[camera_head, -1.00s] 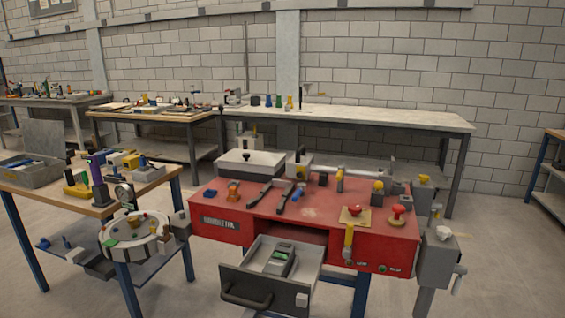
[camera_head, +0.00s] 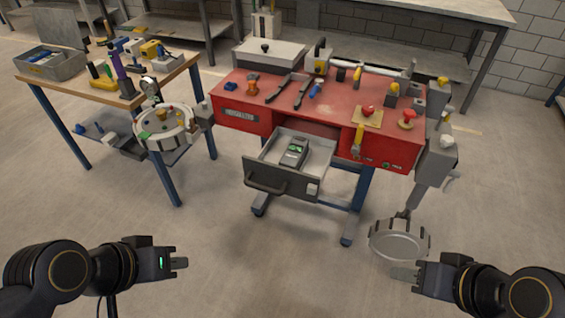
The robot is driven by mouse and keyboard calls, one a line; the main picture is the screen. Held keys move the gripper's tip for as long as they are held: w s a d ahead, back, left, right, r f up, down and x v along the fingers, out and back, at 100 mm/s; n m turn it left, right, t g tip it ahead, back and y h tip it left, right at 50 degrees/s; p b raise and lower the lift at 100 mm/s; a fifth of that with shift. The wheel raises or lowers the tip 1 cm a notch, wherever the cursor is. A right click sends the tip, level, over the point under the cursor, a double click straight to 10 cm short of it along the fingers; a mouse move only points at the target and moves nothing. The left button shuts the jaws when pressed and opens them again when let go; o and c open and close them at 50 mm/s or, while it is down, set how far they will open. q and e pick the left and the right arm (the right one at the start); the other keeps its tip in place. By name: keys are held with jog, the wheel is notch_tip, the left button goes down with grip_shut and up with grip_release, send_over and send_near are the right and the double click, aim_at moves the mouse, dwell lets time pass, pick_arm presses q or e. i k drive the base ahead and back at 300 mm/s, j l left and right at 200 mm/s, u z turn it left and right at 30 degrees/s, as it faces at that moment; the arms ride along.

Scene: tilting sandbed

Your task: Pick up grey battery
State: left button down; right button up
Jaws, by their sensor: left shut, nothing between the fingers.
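No object in view can be clearly told as the grey battery. A grey device (camera_head: 294,151) with a small green patch lies in the open drawer (camera_head: 268,180) of the red workbench. A small pale block (camera_head: 313,189) is at the drawer's front right corner. My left gripper (camera_head: 182,263) is at the lower left, shut and empty, over the floor in front of the bench. My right gripper (camera_head: 404,273) is at the lower right; its finger gap cannot be made out. Both grippers are well apart from the drawer.
A wooden table (camera_head: 180,72) with a grey bin (camera_head: 50,64) stands left. A round tray (camera_head: 165,129) is at its corner. A round grey pan (camera_head: 398,241) is near my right gripper. Front floor is clear.

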aim_at(295, 153)
jog(key=i+j, duration=0.4)
jog(key=i+j+z, duration=0.1)
jog(key=i+j, duration=0.3)
jog(key=j, duration=0.2)
jog(key=i+j, duration=0.35)
jog(key=j, duration=0.15)
